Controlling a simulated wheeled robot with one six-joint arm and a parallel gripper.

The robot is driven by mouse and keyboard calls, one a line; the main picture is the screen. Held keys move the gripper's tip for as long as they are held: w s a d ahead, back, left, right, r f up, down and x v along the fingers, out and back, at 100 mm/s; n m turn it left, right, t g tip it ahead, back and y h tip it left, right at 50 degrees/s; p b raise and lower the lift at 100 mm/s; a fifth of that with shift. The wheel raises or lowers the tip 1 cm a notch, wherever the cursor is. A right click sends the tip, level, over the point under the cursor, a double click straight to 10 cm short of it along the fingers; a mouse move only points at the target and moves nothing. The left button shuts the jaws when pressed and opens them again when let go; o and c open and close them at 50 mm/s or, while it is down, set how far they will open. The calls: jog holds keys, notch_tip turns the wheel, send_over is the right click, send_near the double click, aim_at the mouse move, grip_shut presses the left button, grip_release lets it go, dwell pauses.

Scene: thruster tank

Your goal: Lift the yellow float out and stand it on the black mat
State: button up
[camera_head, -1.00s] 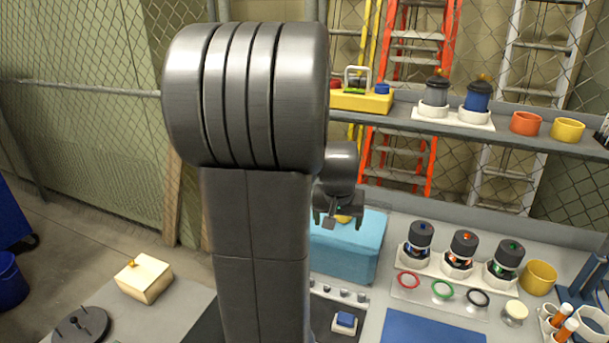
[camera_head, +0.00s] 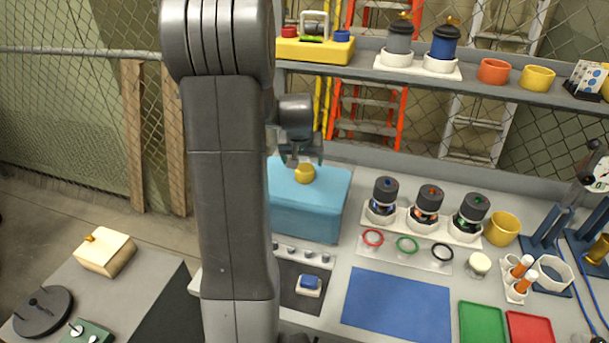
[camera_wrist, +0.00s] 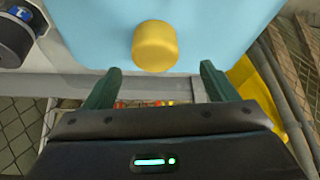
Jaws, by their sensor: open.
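The yellow float (camera_head: 304,173) shows at the top of the light blue tank (camera_head: 305,216), near its back side. In the wrist view the float (camera_wrist: 155,46) is a short yellow cylinder against the pale blue surface. My gripper (camera_head: 303,160) is just above and behind the float in the head view. In the wrist view my gripper (camera_wrist: 160,72) is open and empty, with the float beyond the fingertips, roughly centred between them and apart from both. A black mat-like area (camera_head: 158,308) lies on the left table, partly hidden by my arm.
A dark panel with a blue button (camera_head: 310,284) lies in front of the tank. Several black-capped canisters (camera_head: 428,205) stand right of it, with coloured rings in front. A shelf (camera_head: 450,84) with a yellow carrier (camera_head: 317,47) runs behind. A cream box (camera_head: 105,252) sits on the left table.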

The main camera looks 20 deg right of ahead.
jog(key=b+x, duration=0.2)
jog(key=x, duration=0.3)
jog(key=shift+s+d+f, duration=0.15)
jog(key=shift+s+d, duration=0.05)
jog(key=c, duration=1.1)
jog(key=shift+c, duration=0.2)
notch_tip(320, 180, up, 11)
jog(key=shift+r+b, duration=0.1)
jog(key=shift+b, duration=0.2)
notch_tip(320, 180, up, 7)
jog(key=p, duration=0.5)
send_over(305, 167)
jog(key=shift+r, duration=1)
